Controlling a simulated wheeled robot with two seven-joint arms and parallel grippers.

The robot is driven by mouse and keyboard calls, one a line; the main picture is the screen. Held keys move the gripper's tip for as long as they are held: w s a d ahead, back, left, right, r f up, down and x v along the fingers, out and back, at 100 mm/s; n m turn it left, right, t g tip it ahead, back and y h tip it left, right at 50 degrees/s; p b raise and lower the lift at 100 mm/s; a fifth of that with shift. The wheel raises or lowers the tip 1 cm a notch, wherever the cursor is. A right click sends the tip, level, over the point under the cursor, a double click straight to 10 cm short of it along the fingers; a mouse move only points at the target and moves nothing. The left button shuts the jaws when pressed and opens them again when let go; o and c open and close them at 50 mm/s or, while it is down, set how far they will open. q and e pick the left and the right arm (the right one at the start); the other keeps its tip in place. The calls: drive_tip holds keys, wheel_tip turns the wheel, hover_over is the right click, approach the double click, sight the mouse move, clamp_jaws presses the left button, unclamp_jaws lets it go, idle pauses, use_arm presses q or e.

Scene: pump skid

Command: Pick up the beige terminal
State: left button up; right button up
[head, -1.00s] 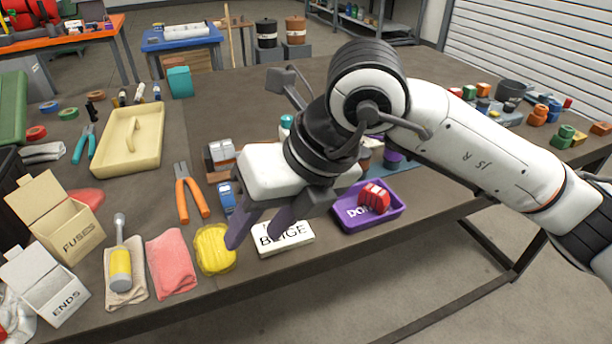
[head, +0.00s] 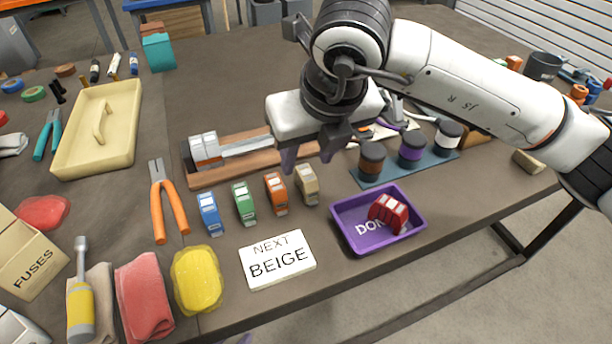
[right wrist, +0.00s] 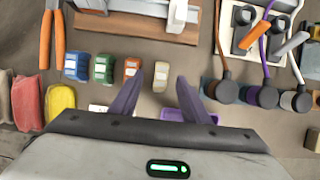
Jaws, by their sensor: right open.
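The beige terminal (head: 307,184) stands on the table at the right end of a row with an orange terminal (head: 276,193), a green terminal (head: 244,203) and a blue terminal (head: 209,213). My right gripper (head: 308,158) is open and empty, just behind and above the beige terminal in the head view. In the right wrist view the beige terminal (right wrist: 160,82) shows between and beyond the spread fingertips (right wrist: 159,80), apart from them.
A sign reading NEXT BEIGE (head: 278,262) lies in front of the row. A purple DONE tray (head: 345,228) holds a red terminal (head: 388,213). A wooden rail board (head: 240,163) lies behind. Spools (head: 411,150) stand on a blue mat to the right. Pliers (head: 167,200) lie left.

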sight(306, 173)
drive_tip(key=x, duration=0.6)
drive_tip(key=shift+s+d+f, duration=0.2)
drive_tip(key=shift+d, duration=0.05)
clamp_jaws()
